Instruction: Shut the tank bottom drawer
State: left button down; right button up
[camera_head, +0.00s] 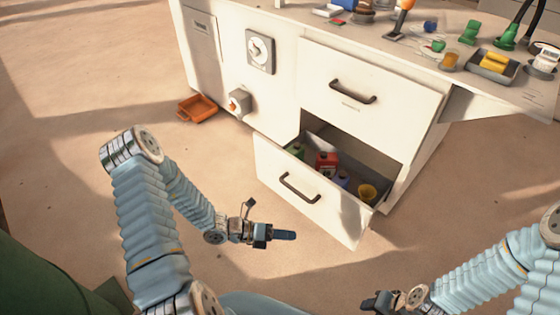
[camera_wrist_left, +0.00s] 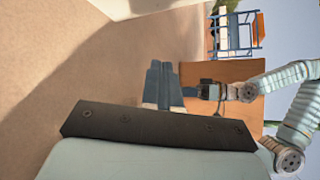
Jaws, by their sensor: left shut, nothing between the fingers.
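The bottom drawer (camera_head: 300,192) of the white cabinet is pulled out in the head view. Its front has a dark bar handle (camera_head: 299,187). Inside lie a red container (camera_head: 326,163), a yellow cup (camera_head: 367,193) and other small items. My left gripper (camera_head: 284,235) is shut and empty, in front of and below the drawer front, apart from it. It also shows in the left wrist view (camera_wrist_left: 162,82), with its blue fingers together. My right gripper (camera_head: 375,301) is at the bottom edge of the head view, apart from the drawer; its fingers are too small to read.
The upper drawer (camera_head: 365,92) is shut. An orange tray (camera_head: 197,107) lies on the floor left of the cabinet. The worktop holds several small items, including a grey tray (camera_head: 492,67) with yellow pieces. The floor before the drawer is clear.

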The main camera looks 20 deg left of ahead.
pick_arm(q)
jog(key=w+a+r+n+t+y, duration=0.2)
jog(key=w+a+n+t, duration=0.3)
jog(key=w+a+n, duration=0.15)
jog(key=n+t+y, duration=0.5)
jog(key=n, duration=0.2)
send_near(286, 156)
jog(key=b+x, duration=0.1)
jog(key=x, duration=0.5)
jog(key=shift+w+d, duration=0.15)
jog(key=shift+w, duration=0.25)
pick_arm(e)
jog(key=shift+f, duration=0.45)
pick_arm(q)
jog(key=shift+w, duration=0.1)
